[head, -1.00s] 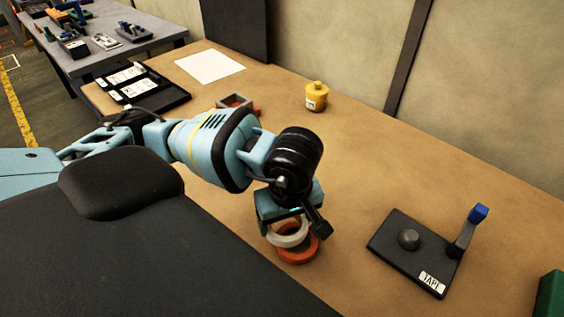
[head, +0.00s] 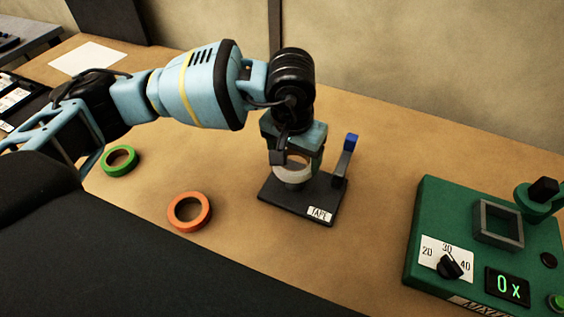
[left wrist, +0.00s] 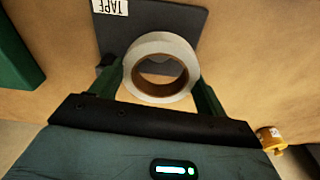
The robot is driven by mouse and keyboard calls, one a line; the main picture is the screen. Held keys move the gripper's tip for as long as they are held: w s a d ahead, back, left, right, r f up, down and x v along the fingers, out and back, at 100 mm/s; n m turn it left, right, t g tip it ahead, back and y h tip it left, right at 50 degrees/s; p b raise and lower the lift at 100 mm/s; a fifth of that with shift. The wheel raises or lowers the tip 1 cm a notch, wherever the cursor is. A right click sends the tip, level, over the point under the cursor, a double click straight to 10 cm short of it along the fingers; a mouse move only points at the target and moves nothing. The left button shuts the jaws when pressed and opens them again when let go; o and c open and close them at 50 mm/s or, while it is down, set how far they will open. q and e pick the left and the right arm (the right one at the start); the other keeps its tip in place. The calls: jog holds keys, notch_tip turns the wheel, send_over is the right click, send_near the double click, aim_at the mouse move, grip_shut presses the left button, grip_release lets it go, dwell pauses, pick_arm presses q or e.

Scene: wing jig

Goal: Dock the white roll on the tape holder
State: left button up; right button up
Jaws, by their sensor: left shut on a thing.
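The white roll (head: 292,176) is held in my left gripper (head: 293,160), low over the black tape holder (head: 285,212) in the head view. In the left wrist view the white roll (left wrist: 160,43) has a brown inner core and sits between the two green fingers of my left gripper (left wrist: 163,80). The tape holder (left wrist: 190,22), with its TAPE label, shows behind it. The holder's round hub is mostly hidden by the roll and gripper; I cannot tell whether the roll is around it. My right gripper is not in view.
The holder's upright arm with a blue tip (head: 350,143) stands right of my gripper. An orange roll (head: 190,212) and a green roll (head: 120,160) lie to the left. A green machine with a dial (head: 430,215) stands at the right. Bare bench lies between.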

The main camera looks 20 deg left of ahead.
aim_at(295, 172)
pick_arm(q)
jog(key=shift+w+d+r, duration=0.1)
jog(key=shift+w+d, duration=0.1)
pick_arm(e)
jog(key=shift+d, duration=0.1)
pick_arm(q)
jog(key=shift+a, duration=0.1)
jog(key=shift+f+b, duration=0.65)
jog(key=shift+f, duration=1.2)
jog(key=shift+f+b, duration=0.3)
jog(key=shift+f, duration=0.8)
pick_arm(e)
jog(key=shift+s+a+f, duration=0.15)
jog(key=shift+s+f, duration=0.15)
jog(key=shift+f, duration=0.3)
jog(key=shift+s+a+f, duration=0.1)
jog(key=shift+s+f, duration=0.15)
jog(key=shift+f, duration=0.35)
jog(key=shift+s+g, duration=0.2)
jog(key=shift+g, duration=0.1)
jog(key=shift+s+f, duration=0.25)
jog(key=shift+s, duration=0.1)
